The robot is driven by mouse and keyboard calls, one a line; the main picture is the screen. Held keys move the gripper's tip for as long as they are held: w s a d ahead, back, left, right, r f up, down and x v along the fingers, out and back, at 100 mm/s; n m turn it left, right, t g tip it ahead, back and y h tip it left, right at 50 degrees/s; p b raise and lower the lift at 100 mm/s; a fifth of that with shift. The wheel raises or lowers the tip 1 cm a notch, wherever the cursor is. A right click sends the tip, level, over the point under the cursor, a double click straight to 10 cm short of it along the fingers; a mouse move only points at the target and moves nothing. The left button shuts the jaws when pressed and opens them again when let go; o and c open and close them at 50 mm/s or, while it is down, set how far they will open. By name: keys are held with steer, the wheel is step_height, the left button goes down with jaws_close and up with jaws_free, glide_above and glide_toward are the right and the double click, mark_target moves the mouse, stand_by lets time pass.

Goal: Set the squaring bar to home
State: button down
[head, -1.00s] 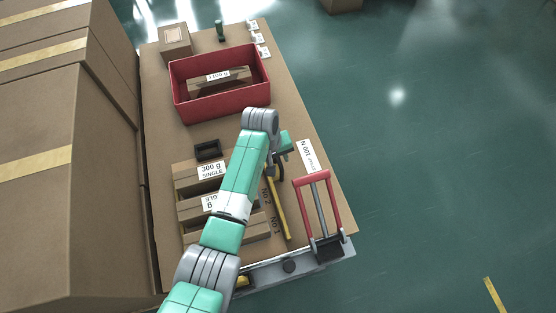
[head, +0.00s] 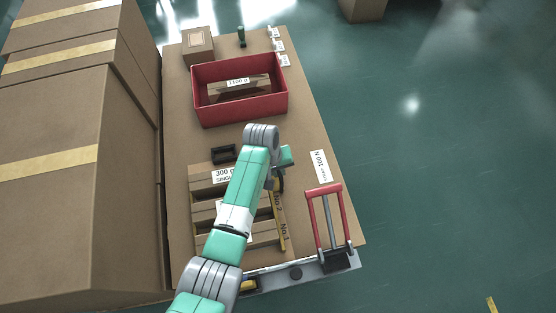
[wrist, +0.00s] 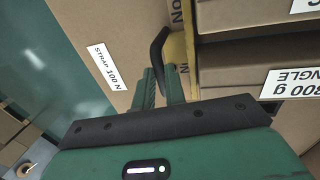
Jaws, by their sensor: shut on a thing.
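The squaring bar is a long yellow bar (head: 280,220) beside the open right ends of the cardboard pieces, near the printed No.1 and No.2 marks. In the wrist view its yellow end (wrist: 178,50) stands close to the cardboard, with a curved black handle (wrist: 157,48). My gripper (head: 283,172) is at the bar's far end. In the wrist view its two green fingers (wrist: 163,88) are closed around the lower part of the handle. The exact contact is partly hidden by the fingers. My arm covers part of the cardboard stack in the head view.
Cardboard compartments (head: 205,190) with weight labels lie left of the bar. A red bin (head: 283,98) holding a cardboard piece stands at the back. A red-handled lever (head: 339,205) is at front right, and a strap label (head: 320,166) lies behind it. A small black tray (head: 223,153) sits behind the compartments.

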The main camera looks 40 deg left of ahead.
steer(key=shift+a, duration=0.1)
steer(key=c, duration=1.6)
jaws_free()
steer(key=shift+s, duration=0.15)
steer(key=shift+o, duration=0.7)
steer(key=shift+s+a, duration=0.1)
steer(key=shift+r, duration=0.2)
steer(key=p+v, duration=0.3)
steer(key=v, duration=0.4)
steer(key=shift+r+p, duration=0.2)
steer(key=shift+p, duration=0.2)
